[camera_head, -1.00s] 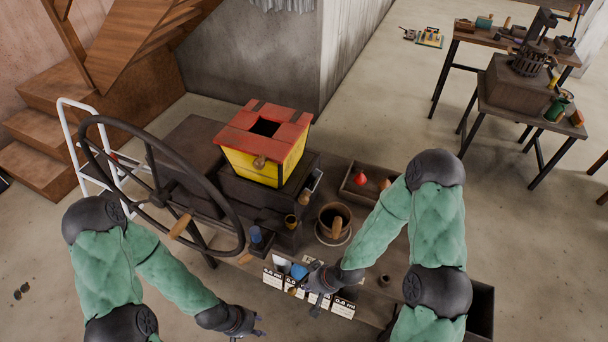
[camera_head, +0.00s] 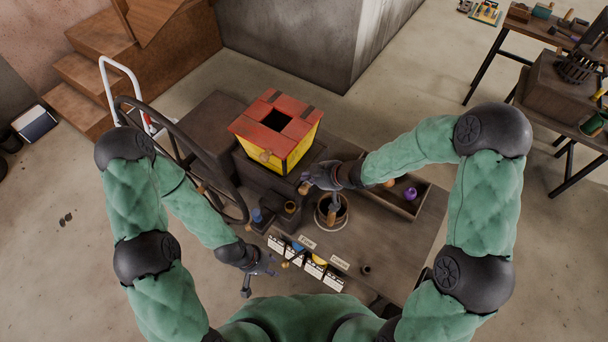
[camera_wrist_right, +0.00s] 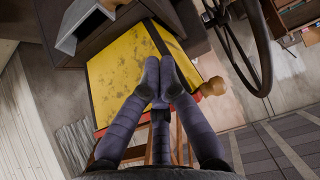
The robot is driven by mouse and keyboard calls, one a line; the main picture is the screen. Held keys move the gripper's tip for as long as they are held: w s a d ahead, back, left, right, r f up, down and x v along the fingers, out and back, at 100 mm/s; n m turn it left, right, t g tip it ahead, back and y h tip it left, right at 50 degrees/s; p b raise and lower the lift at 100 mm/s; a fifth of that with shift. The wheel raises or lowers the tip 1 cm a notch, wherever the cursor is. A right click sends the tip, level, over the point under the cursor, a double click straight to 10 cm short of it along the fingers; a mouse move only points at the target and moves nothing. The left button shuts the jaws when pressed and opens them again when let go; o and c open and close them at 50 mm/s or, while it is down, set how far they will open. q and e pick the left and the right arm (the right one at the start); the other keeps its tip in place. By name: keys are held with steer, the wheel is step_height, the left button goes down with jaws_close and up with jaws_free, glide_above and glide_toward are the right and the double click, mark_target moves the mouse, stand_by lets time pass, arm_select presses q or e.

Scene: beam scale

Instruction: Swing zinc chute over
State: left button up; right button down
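A grey metal chute (camera_wrist_right: 85,24), which I take for the zinc chute, sticks out from a dark wooden body at the upper left of the right wrist view. In the head view my right arm hides its place. The yellow hopper box with a red top (camera_head: 277,128) stands on the dark wooden stand. My right gripper (camera_head: 307,184) is over the stand's right front corner. In the right wrist view its fingertips (camera_wrist_right: 162,72) meet before the yellow wall, with nothing seen between them and the chute apart from them. My left gripper (camera_head: 262,280) is open and empty at the bench's front edge.
A large dark wheel (camera_head: 190,160) stands left of the stand. A brown pot (camera_head: 331,211) is just below my right gripper. A wooden tray (camera_head: 425,201) holds a purple piece (camera_head: 410,194). White cards (camera_head: 315,269) line the front edge.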

mark_target(301, 188)
steer(key=shift+w+r, duration=0.15)
steer(key=shift+r, duration=0.2)
steer(key=shift+a+f, duration=0.1)
steer(key=b+x, duration=0.2)
steer(key=x, duration=0.7)
steer(key=shift+a+f, duration=0.1)
steer(key=shift+f, duration=0.05)
steer(key=shift+w+f, duration=0.1)
steer(key=shift+f, duration=0.25)
steer(key=shift+s+d+f, duration=0.35)
steer(key=shift+s+d, duration=0.1)
steer(key=shift+d, duration=0.2)
steer(key=shift+s+d+f, duration=0.3)
steer(key=shift+s+d, duration=0.15)
steer(key=shift+d, duration=0.15)
steer(key=shift+d, duration=0.1)
steer(key=shift+s+d+y+b, duration=0.25)
steer(key=shift+y+b, duration=0.05)
steer(key=shift+b, duration=0.35)
